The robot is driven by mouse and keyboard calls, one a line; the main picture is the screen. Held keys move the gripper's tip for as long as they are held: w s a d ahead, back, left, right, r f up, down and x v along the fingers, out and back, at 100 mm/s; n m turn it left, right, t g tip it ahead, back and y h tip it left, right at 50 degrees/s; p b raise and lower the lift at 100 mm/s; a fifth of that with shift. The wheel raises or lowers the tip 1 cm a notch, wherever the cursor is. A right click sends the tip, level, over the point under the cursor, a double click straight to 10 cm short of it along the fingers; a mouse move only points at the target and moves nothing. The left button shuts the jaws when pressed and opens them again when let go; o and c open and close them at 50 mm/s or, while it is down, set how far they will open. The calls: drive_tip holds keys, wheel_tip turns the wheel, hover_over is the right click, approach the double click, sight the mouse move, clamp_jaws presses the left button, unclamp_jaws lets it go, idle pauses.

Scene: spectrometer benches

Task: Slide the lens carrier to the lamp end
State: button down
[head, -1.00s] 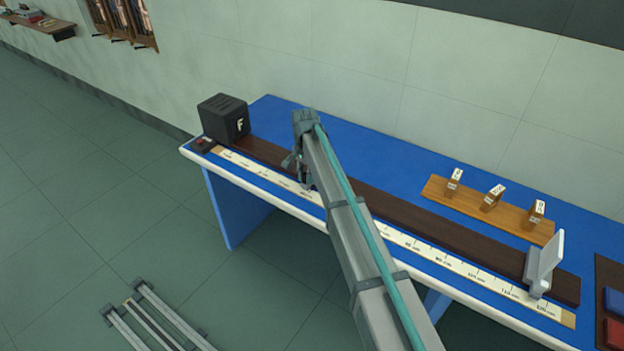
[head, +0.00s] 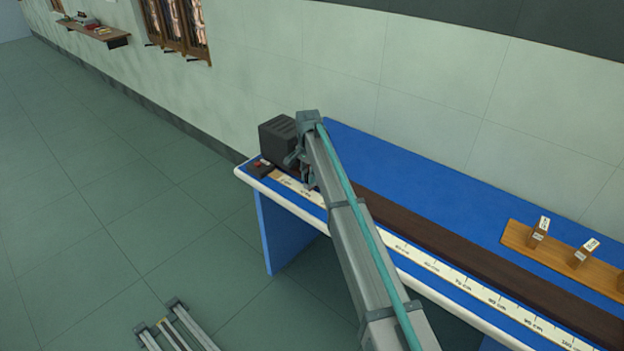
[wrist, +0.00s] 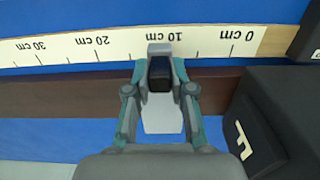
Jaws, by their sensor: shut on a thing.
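My gripper (wrist: 160,90) is shut on the lens carrier, whose pale grey parts (wrist: 163,118) show between and beyond the fingers in the wrist view. The carrier straddles the dark brown rail (wrist: 60,95), close to the 10 cm mark of the scale. The black lamp box (head: 277,142), marked F in the wrist view (wrist: 262,120), stands at the rail's end, to the right of my gripper there. A gap of rail shows between carrier and lamp. In the head view my arm hides the carrier.
The pale centimetre scale (head: 440,268) runs along the bench front. A wooden block (head: 515,235) with labelled pieces stands behind the rail at the right. A small box with a red top (head: 261,165) sits by the lamp.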

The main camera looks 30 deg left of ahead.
drive_tip(key=shift+w+a, duration=0.15)
drive_tip(key=shift+a, duration=0.25)
drive_tip(key=shift+r, duration=0.1)
drive_tip(key=c, duration=1)
unclamp_jaws()
drive_tip(key=shift+a, duration=0.15)
wheel_tip(320, 180, up, 12)
